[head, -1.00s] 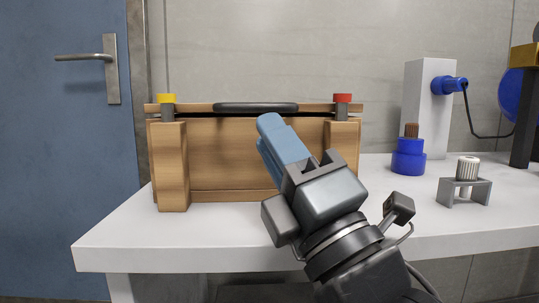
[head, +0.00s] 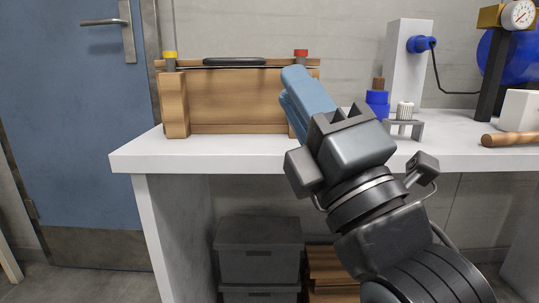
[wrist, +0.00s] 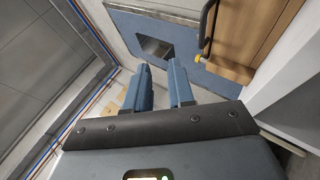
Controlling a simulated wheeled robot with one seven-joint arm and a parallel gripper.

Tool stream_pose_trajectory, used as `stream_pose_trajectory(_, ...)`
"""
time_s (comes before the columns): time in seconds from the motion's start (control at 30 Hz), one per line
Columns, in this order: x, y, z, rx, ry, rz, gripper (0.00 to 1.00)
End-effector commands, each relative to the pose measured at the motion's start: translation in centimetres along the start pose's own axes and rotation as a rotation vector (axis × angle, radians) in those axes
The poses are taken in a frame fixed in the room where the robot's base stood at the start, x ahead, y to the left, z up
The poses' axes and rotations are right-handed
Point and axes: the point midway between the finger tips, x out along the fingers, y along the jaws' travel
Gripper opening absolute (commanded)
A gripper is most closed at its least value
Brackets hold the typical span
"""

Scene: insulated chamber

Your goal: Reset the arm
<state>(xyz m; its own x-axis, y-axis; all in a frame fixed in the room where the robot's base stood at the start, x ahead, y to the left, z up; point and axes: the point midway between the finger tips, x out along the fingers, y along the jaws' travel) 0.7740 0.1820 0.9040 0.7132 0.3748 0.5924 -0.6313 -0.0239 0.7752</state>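My gripper (head: 289,84) has blue fingers and points up and to the left in the head view. It appears in front of the right end of the wooden chamber (head: 235,100) on the white bench. In the wrist view my gripper (wrist: 161,78) has its two fingers apart, with an empty gap between them. The chamber has a lid with a black handle (head: 234,61), a yellow knob (head: 170,55) and a red knob (head: 301,53). My arm hides part of the bench; I cannot tell the exact distance from fingers to chamber.
The white bench (head: 140,155) has a blue bottle (head: 377,104), a small grey stand (head: 404,129), a white column (head: 408,65) and a wooden rod (head: 510,139) on its right. Dark boxes (head: 259,250) stand beneath. A blue door (head: 65,130) is at left; floor shows at lower left.

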Motion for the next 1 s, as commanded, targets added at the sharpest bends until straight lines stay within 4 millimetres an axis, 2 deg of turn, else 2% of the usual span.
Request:
stream_pose_trajectory(0.27, -1.8, -1.5, 0.2, 0.114, -0.038, -0.03, 0.23)
stream_pose_trajectory(0.57, -5.5, -4.1, 0.6, 0.32, -0.117, -0.082, 0.23)
stream_pose_trajectory(0.67, -7.7, -5.3, 0.7, 0.419, -0.16, -0.108, 0.23)
stream_pose_trajectory(0.77, -10.7, -6.9, 0.6, 0.548, -0.218, -0.142, 0.23)
stream_pose_trajectory(1.0, -19.7, -10.1, 0.0, 0.862, -0.389, -0.224, 0.23)
